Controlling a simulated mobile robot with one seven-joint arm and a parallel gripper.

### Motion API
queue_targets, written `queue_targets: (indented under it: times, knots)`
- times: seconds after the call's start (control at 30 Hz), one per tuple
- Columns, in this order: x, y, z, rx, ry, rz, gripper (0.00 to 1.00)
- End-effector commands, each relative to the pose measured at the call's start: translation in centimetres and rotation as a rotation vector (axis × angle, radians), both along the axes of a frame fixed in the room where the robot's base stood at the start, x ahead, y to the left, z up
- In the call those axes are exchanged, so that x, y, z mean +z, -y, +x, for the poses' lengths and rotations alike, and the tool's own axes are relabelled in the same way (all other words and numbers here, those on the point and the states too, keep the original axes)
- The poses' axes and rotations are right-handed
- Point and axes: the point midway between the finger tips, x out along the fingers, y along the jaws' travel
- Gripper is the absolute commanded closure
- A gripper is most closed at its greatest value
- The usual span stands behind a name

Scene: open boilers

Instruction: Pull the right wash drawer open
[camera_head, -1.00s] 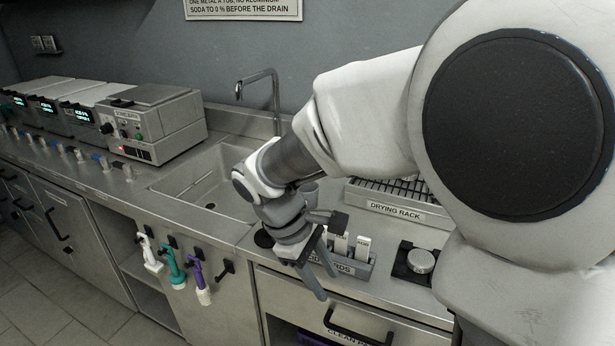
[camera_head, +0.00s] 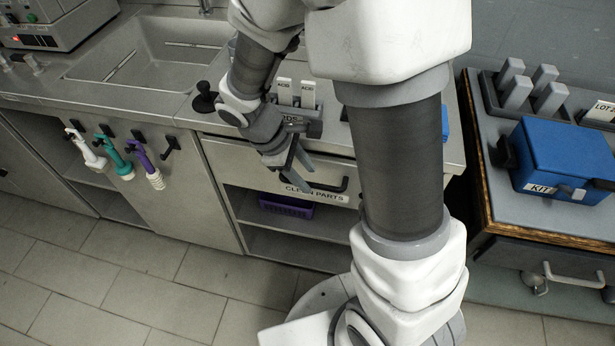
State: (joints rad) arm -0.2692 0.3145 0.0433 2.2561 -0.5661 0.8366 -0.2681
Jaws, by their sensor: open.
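The right wash drawer (camera_head: 235,160) is a steel front below the counter, right of the sink, with a "CLEAN PARTS" label. It looks closed. Its black bar handle (camera_head: 338,187) shows partly, behind and right of my fingers. My gripper (camera_head: 305,177) is open and empty, pointing down in front of the drawer near the handle's left end. I cannot tell whether a finger touches the handle. My arm hides the drawer's right part.
A rack with "ACID" bottles (camera_head: 307,94) stands on the counter above. An open shelf below holds a purple basket (camera_head: 286,206). A cart with a blue kit box (camera_head: 562,160) stands at right. The floor in front is clear.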

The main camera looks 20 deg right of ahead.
Motion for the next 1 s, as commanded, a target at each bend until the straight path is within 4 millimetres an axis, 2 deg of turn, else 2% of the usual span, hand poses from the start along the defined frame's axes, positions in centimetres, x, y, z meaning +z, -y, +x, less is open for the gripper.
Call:
queue_targets:
  times: [0.03, 0.2, 0.5, 0.57, 0.77, 1.0]
  knots:
    - [-0.8, 0.3, -0.1, -0.001, -0.002, -0.001, 0.53]
    - [-1.8, 0.8, -0.1, 0.000, 0.000, 0.000, 0.53]
    - [-1.9, 0.9, -0.1, 0.000, 0.000, 0.000, 0.53]
    - [-1.9, 0.9, -0.1, -0.001, 0.000, 0.000, 0.62]
    - [-1.9, 0.9, -0.1, -0.001, 0.000, 0.000, 0.98]
    - [-1.9, 0.9, -0.1, -0.001, 0.001, 0.001, 1.00]
